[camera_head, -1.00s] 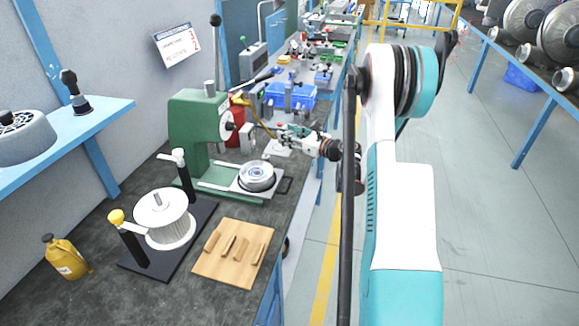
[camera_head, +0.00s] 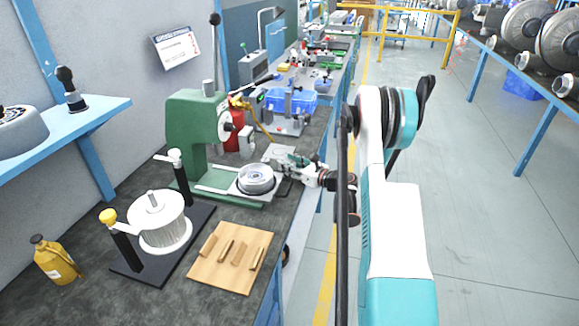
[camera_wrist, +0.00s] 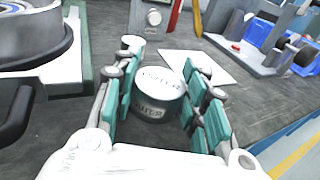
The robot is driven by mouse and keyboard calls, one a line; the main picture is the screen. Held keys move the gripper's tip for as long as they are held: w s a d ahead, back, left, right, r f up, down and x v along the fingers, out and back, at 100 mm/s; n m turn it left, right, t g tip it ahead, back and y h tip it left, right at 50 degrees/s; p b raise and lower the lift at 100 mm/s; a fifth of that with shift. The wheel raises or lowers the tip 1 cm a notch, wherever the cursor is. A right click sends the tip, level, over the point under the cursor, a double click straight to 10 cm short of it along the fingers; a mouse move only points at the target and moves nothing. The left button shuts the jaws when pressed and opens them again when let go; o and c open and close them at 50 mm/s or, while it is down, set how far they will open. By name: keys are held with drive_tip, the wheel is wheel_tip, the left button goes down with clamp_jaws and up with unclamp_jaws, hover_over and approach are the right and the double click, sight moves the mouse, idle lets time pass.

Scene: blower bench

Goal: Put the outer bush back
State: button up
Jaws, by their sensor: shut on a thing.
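The outer bush (camera_wrist: 158,92) is a short grey-white cylinder marked "OUTER". It stands between the teal finger pads of my gripper (camera_wrist: 162,108) in the wrist view, and my gripper is shut on it. In the head view my gripper (camera_head: 296,165) is over the bench, just right of the green press (camera_head: 190,135); the bush is too small to make out there. I cannot tell whether the bush touches the bench. A white sheet (camera_wrist: 188,66) lies just beyond.
A round metal part (camera_head: 256,178) sits on the press base, left of my gripper; a black handle (camera_wrist: 14,118) juts out there. A wooden board (camera_head: 232,257) with several wooden pieces and a white finned rotor (camera_head: 160,222) are nearer. A blue bin (camera_head: 290,98) stands beyond.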

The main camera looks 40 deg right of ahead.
drive_tip(key=o, duration=1.3)
drive_tip(key=shift+f, duration=0.1)
drive_tip(key=shift+o, duration=0.2)
drive_tip(key=shift+s+d+r, duration=0.15)
drive_tip(key=shift+s+r, duration=0.05)
drive_tip(key=shift+s, duration=0.1)
drive_tip(key=v, duration=1.1)
drive_tip(key=shift+s+p, duration=0.15)
drive_tip(key=shift+p, duration=0.2)
